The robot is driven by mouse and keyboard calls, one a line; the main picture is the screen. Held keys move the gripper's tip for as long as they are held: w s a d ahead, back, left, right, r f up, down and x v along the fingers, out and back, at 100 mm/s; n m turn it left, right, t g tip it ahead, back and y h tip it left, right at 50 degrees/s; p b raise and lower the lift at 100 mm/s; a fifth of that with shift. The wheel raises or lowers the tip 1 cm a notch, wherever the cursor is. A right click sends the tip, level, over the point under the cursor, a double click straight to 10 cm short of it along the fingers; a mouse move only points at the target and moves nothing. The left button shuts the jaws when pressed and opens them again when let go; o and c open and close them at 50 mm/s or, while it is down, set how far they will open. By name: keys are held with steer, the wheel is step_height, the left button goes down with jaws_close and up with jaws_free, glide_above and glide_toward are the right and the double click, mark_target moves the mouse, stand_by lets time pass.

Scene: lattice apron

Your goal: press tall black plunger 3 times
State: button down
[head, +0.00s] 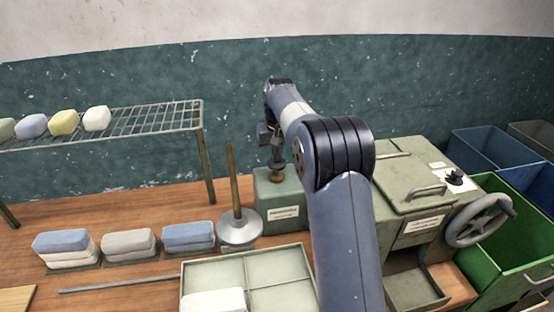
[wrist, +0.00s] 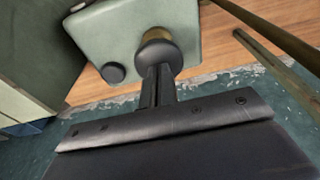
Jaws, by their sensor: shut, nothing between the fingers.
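The tall black plunger (wrist: 158,52) has a round black head above a brass-coloured collar on a pale green box (wrist: 95,32). In the head view, the plunger (head: 277,164) rises from the top of the box (head: 281,203), which has a white label on its front. My gripper (wrist: 160,70) is shut and empty, pointing down with its fingertips at the plunger's head. I cannot tell whether they touch it. In the head view, my gripper (head: 276,150) is directly above the plunger, partly hidden by my arm. A shorter black knob (wrist: 113,72) sits beside the plunger on the same box.
A metal funnel-like dish with a wooden rod (head: 238,228) stands left of the box. A pale tray (head: 245,252) lies in front. A green machine with a handwheel (head: 478,220) stands right. A wire rack (head: 150,118) is at the back left.

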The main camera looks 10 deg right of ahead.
steer(key=shift+f, duration=0.7)
steer(key=shift+r+p, duration=1.55)
steer(key=shift+r, duration=0.6)
steer(key=shift+f, duration=0.1)
steer(key=shift+f+b, duration=1)
steer(key=shift+f, duration=0.95)
step_height(320, 180, up, 2)
steer(key=shift+p, duration=1)
steer(key=shift+r, duration=0.95)
